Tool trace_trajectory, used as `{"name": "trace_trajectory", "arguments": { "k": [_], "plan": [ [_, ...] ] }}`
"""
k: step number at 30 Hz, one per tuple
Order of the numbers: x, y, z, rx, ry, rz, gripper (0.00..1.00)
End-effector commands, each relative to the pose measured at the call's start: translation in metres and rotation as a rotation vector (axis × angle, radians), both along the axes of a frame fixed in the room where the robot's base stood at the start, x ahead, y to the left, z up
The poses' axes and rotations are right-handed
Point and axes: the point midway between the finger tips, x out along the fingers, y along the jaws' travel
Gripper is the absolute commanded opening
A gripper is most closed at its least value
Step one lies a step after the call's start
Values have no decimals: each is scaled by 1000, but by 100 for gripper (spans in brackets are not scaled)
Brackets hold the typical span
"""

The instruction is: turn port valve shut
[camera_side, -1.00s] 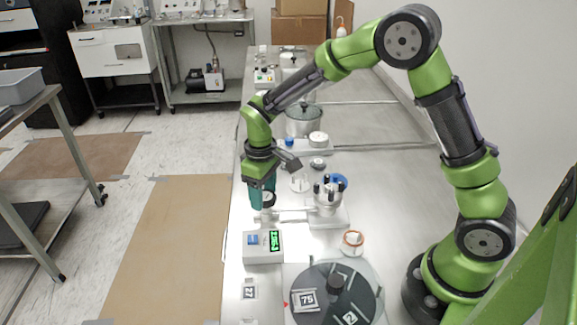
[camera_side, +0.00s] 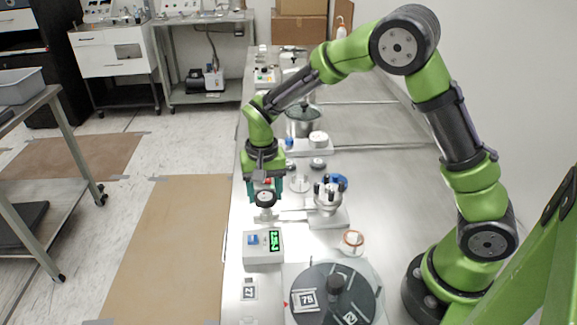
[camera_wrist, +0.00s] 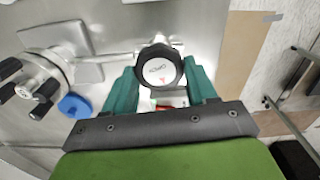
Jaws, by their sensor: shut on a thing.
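The port valve has a round black knob (camera_wrist: 159,67) with a white face, lettering and a small red arrow. In the side view the black knob (camera_side: 265,199) shows at the lower end of my gripper. My gripper (camera_wrist: 160,80) has teal fingers on both sides of the knob and is shut on it. A little red shows just behind the knob in the wrist view. The valve joins by a thin pipe to a metal chamber (camera_side: 327,203) with several black clamp knobs on top. The lettering on the knob is too small to read surely.
A meter box (camera_side: 263,247) with a green display stands in front of the valve. A dark round plate (camera_side: 336,293) lies to the front right. A blue cap (camera_wrist: 75,106) is beside the chamber. The bench's left edge is close to my gripper.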

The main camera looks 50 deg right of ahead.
Motion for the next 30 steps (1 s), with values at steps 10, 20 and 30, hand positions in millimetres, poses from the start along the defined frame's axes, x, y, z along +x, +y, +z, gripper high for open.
{"name": "trace_trajectory", "arguments": {
  "k": [10, 20, 30],
  "plan": [
    [0, 0, 2, 2, -1, -226, 26],
    [-1, -1, 2, 2, -1, -312, 26],
    [-1, -1, 2, 2, 0, -321, 26]
  ]
}}
